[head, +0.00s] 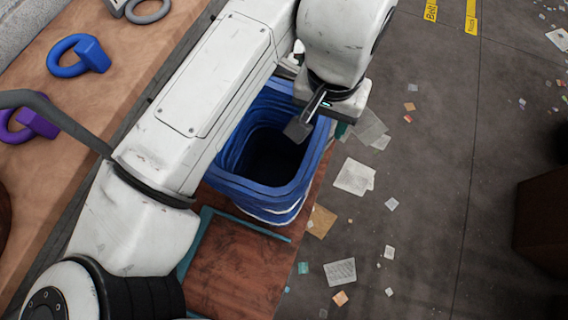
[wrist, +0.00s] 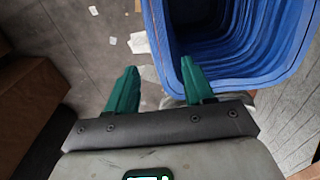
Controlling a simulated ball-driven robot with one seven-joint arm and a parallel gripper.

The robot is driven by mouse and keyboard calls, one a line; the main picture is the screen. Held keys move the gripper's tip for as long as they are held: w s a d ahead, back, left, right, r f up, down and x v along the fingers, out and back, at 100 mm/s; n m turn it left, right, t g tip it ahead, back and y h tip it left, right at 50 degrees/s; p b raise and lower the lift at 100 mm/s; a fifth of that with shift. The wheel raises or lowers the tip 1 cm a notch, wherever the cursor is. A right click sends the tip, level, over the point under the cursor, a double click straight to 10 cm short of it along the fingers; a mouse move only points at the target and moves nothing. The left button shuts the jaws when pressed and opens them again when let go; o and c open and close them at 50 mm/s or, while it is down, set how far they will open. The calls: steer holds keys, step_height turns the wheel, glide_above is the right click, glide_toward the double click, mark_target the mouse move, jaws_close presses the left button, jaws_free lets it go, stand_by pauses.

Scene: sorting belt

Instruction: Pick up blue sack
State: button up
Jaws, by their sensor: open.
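The only sack-like blue thing is a deep blue open-topped container with ridged, folded walls (head: 235,183), standing upright; its inside is dark. In the wrist view its wall (wrist: 225,88) fills the upper right. My gripper (head: 320,128) is open at its right rim in the head view. One finger shows over the opening; the other, teal, shows partly beyond the rim. In the wrist view my green fingers (wrist: 160,85) are apart, the right one overlapping the rim corner and the left one outside. I cannot tell whether either finger touches the wall.
A brown board with a teal edge (head: 240,270) lies below the container. A tan belt (head: 45,190) at left carries a blue ringed piece (head: 90,55) and a purple one (head: 38,122). Paper scraps (head: 354,176) litter the floor. A dark brown box (head: 540,220) stands at right.

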mark_target(310, 151)
steer(key=shift+s+a+f+g, duration=0.1)
steer(key=shift+s+a+g, duration=0.25)
steer(key=shift+a, duration=0.3)
steer(key=shift+s+a+f, duration=0.1)
steer(key=shift+s+f, duration=0.1)
steer(key=shift+f, duration=0.1)
steer(key=f, duration=1)
steer(key=shift+w+f, duration=0.1)
steer(key=shift+w, duration=0.1)
steer(key=shift+d, duration=0.2)
steer(key=shift+c, duration=0.2)
jaws_close()
